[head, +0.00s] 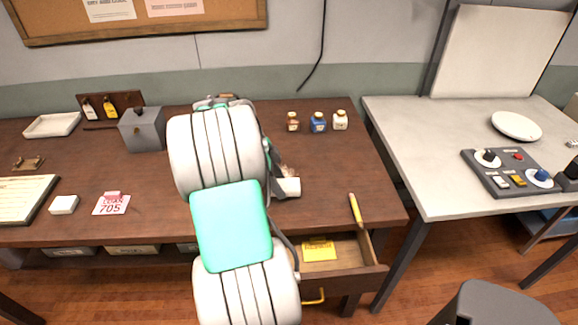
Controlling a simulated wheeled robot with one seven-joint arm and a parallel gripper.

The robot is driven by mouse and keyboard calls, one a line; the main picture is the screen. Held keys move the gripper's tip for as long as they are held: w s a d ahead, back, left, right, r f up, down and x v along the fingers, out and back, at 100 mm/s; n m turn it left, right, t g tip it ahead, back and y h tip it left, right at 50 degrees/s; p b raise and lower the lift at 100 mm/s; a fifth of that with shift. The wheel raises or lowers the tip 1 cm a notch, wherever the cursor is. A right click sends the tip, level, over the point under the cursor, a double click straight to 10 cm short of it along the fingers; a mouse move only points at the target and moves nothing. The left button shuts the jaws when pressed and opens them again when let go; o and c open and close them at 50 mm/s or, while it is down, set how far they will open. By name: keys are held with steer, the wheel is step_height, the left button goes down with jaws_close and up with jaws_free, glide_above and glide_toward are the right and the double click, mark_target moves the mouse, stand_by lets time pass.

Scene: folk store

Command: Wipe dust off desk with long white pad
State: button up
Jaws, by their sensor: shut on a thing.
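The brown desk (330,185) fills the left and middle of the head view. My arm reaches out over it and hides much of its middle. My gripper (272,168) is low over the desk, mostly hidden behind my arm, with its fingertips out of sight. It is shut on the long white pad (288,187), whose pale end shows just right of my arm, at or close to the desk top. Small brownish specks that look like dust (284,170) show beside the pad; any other dust is hidden or too small to tell.
An open drawer (345,252) with a yellow card juts from the desk's front. A yellow-handled tool (356,210) lies near the right edge. Three small bottles (318,122) stand at the back. A grey box (142,130) and a 705 card (111,204) are left.

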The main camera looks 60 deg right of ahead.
steer(key=shift+r+p, duration=1.8)
steer(key=shift+r, duration=1)
steer(key=shift+w, duration=0.1)
